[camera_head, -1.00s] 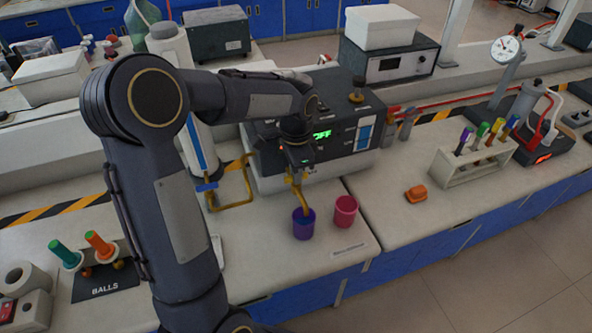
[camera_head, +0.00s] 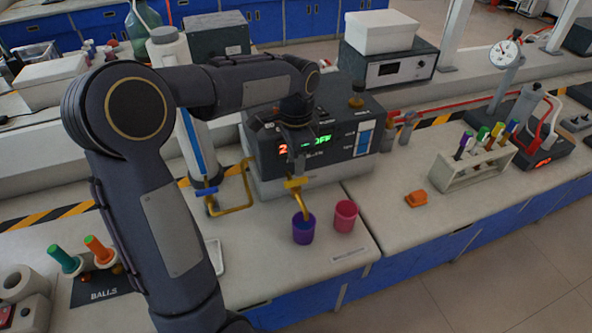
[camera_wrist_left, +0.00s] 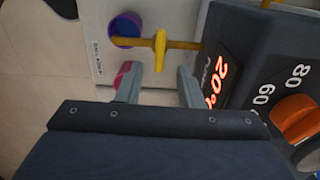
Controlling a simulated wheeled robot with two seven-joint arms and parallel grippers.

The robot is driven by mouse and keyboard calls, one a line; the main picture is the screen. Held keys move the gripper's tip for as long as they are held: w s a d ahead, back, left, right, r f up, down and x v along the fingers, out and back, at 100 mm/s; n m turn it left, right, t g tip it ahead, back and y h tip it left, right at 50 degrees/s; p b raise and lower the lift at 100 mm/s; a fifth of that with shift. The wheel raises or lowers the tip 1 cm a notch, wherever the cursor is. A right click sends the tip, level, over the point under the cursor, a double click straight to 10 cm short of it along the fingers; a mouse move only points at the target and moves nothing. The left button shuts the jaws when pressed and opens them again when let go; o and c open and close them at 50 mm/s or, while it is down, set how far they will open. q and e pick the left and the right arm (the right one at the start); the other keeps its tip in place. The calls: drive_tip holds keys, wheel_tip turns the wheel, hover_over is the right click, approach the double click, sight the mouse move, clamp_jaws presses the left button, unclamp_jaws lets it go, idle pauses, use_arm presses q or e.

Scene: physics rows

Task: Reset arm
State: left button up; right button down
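My left arm comes in from the left in the head view. Its gripper (camera_head: 296,158) hangs in front of the black and white machine (camera_head: 335,140), above the yellow spout. In the left wrist view the two fingers of the left gripper (camera_wrist_left: 158,86) are spread apart with nothing between them. The yellow tap handle (camera_wrist_left: 159,50) lies beyond the fingertips, apart from them. A purple cup (camera_head: 303,228) with blue inside stands below the spout, and a pink cup (camera_head: 345,216) stands to its right. My right gripper is not in view.
An orange block (camera_head: 416,198) and a white rack (camera_head: 470,169) with several coloured tubes stand on the right counter. The counter's front right is clear.

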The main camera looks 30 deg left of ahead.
use_arm(q)
drive_tip(key=shift+r, duration=1.05)
drive_tip(key=s+d+n+t+h, duration=0.1)
drive_tip(key=s+d+n+t, duration=0.1)
drive_tip(key=s, duration=0.5)
drive_tip(key=s+d+f+n+t+h, duration=0.1)
drive_tip(key=s+d+n, duration=0.2)
drive_tip(key=s, duration=0.4)
drive_tip(key=s+d+n+t+h, duration=0.1)
drive_tip(key=s+d+n+t, duration=0.1)
drive_tip(key=s+n, duration=0.3)
drive_tip(key=s, duration=0.3)
drive_tip(key=shift+d+f+t+h, duration=0.2)
drive_tip(key=shift+f+t+h, duration=0.1)
drive_tip(key=shift+h, duration=0.1)
